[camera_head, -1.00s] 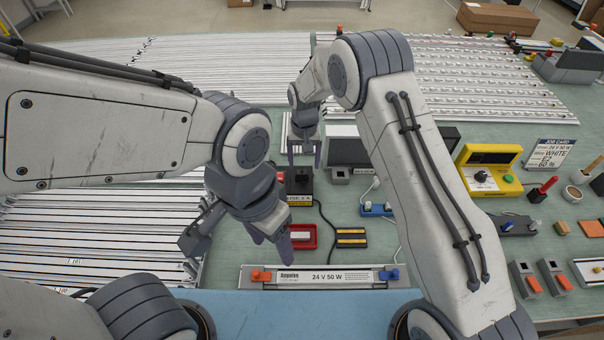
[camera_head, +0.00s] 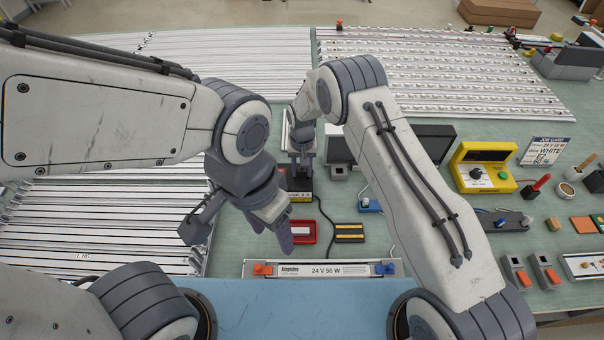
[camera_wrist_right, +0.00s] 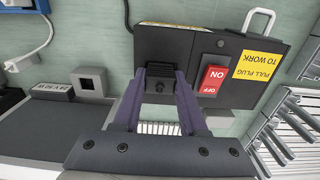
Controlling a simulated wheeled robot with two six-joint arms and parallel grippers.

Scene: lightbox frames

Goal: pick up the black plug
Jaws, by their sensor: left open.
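The black plug (camera_wrist_right: 160,78) shows in the right wrist view as a small ribbed block at the edge of a black box (camera_wrist_right: 225,50). The box has a red ON/OFF switch (camera_wrist_right: 213,79) and a yellow "pull plug to work" label. The two purple fingers of my right gripper (camera_wrist_right: 162,74) stand on either side of the plug, tips beside it; whether they press on it I cannot tell. In the head view my right gripper (camera_head: 300,165) is down at the box, and the plug is hidden. My left gripper (camera_head: 271,232) is open and empty, nearer the front.
A red tray (camera_head: 302,232) lies close to my left gripper, with a black and yellow piece (camera_head: 349,232) beside it. A labelled lightbox strip (camera_head: 320,269) lies along the front. A dark screen (camera_head: 425,140) stands right of the box. White slatted rails cover the left.

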